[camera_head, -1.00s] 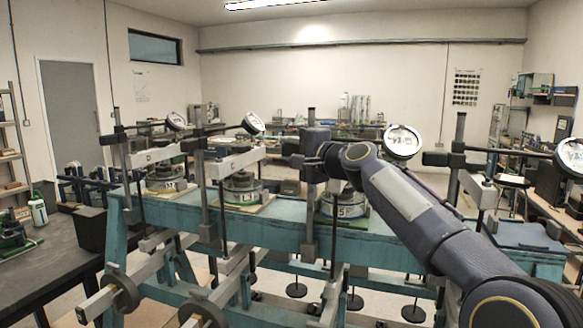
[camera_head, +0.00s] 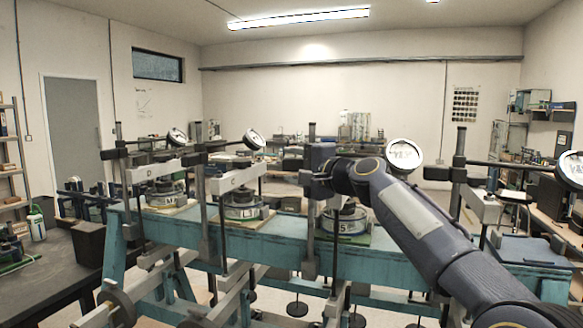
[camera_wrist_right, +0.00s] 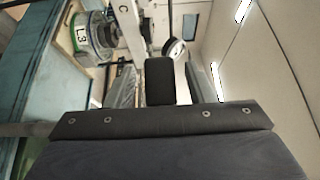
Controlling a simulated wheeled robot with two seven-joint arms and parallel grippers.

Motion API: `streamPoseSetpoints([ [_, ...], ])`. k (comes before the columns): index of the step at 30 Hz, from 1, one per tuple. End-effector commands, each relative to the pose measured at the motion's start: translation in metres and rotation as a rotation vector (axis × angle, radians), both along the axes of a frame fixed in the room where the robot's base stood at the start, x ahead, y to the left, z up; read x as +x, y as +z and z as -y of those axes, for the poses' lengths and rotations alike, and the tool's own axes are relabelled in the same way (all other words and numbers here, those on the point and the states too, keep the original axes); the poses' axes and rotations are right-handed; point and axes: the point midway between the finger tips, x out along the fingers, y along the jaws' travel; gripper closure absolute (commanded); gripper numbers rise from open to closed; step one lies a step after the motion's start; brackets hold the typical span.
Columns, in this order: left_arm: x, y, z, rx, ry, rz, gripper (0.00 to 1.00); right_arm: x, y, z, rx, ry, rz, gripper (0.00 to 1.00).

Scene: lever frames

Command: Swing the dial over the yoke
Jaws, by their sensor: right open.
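Several lever frames stand along a teal bench, each with a round dial on an arm and a pale yoke beam. The dials show in the head view: the far-left dial (camera_head: 177,136), the second dial (camera_head: 254,139), the third dial (camera_head: 405,153) and the right dial (camera_head: 571,168). The yoke marked D (camera_head: 150,173) and the yoke marked C (camera_head: 238,180) are visible; my right arm hides most of the third frame's yoke. My right gripper (camera_head: 300,170) is at the third frame's post, fingers open; contact cannot be told. The right wrist view shows the open gripper (camera_wrist_right: 160,85) and a dial (camera_wrist_right: 173,48) beyond.
The teal bench (camera_head: 280,236) carries ringed cells, one marked L3 (camera_wrist_right: 84,35) in the wrist view. Upright posts and long levers with round weights (camera_head: 116,306) crowd the front. A dark table (camera_head: 50,275) stands at left. A shelf unit (camera_head: 10,150) is behind it.

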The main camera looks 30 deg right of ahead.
Motion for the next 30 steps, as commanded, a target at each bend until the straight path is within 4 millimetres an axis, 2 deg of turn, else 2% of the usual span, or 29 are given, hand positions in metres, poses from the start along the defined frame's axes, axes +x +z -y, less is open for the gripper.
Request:
streamPoseSetpoints([
  [6,0.0,-0.016,0.0,0.0,0.0,0.0,0.64,-0.038,-0.003,0.008,-0.002,-0.003,0.001,0.51],
  [12,0.0,-0.022,0.0,0.0,0.0,0.0,0.64,-0.063,-0.002,0.012,-0.001,-0.001,0.0,0.51],
  [22,0.0,-0.022,0.0,0.0,0.0,0.0,0.64,-0.068,-0.001,0.013,0.001,0.0,-0.002,0.51],
  [26,0.0,-0.021,0.0,0.0,0.0,0.0,0.64,-0.065,-0.007,0.006,-0.037,0.018,-0.018,0.67],
  [29,0.0,-0.016,0.0,0.0,0.0,0.0,0.64,-0.056,-0.029,-0.023,-0.206,0.094,-0.079,0.8],
  [30,0.0,-0.013,0.0,0.0,0.0,0.0,0.64,-0.053,-0.046,-0.042,-0.323,0.147,-0.116,0.85],
])
